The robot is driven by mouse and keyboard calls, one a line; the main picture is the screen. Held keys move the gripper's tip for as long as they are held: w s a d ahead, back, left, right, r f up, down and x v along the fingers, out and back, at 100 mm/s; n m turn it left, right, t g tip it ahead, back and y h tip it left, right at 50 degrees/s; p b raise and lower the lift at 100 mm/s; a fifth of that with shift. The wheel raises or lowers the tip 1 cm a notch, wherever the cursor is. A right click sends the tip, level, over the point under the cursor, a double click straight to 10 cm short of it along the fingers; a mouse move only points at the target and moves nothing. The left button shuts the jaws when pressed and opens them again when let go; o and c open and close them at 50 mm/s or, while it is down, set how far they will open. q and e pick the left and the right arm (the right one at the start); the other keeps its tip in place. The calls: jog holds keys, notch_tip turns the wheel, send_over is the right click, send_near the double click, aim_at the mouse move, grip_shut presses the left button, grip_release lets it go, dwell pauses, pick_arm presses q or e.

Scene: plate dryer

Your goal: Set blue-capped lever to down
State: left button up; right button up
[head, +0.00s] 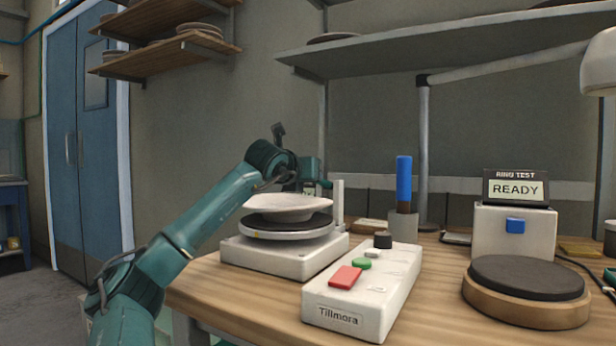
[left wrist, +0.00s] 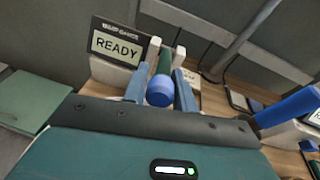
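In the left wrist view a lever with a round blue cap (left wrist: 160,91) and a dark green shaft points toward the camera, between two pale posts. The fingers of my left gripper (left wrist: 160,78) lie one on each side of it, apart, with a narrow gap visible beside the shaft. In the head view my left gripper (head: 318,178) is behind the white plate machine (head: 270,257), beside a small display. The lever there is hidden or too small to make out. My right gripper is not in view.
A blue upright handle on a brown shaft (head: 404,182) stands right of my gripper. A plate (head: 288,205) sits on the machine. A white control box (head: 345,300) with buttons is in front. A READY display (head: 516,189) and a dark round pad (head: 527,276) stand right.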

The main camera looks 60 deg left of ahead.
pick_arm(q)
jog(key=shift+o, duration=1.4)
jog(key=shift+a+f, duration=0.15)
jog(key=shift+f, duration=0.05)
jog(key=shift+o, duration=0.6)
jog(key=shift+r, duration=0.1)
jog(key=shift+s, duration=0.1)
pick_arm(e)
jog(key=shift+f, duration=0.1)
pick_arm(q)
jog(key=shift+s+d+b, duration=0.25)
jog(key=shift+s+b, duration=0.05)
jog(key=b+v, duration=0.3)
jog(key=v, duration=0.8)
jog(key=shift+r, duration=0.1)
jog(key=shift+s+d+r, duration=0.1)
jog(key=shift+s+d, duration=0.3)
jog(key=shift+s, duration=0.1)
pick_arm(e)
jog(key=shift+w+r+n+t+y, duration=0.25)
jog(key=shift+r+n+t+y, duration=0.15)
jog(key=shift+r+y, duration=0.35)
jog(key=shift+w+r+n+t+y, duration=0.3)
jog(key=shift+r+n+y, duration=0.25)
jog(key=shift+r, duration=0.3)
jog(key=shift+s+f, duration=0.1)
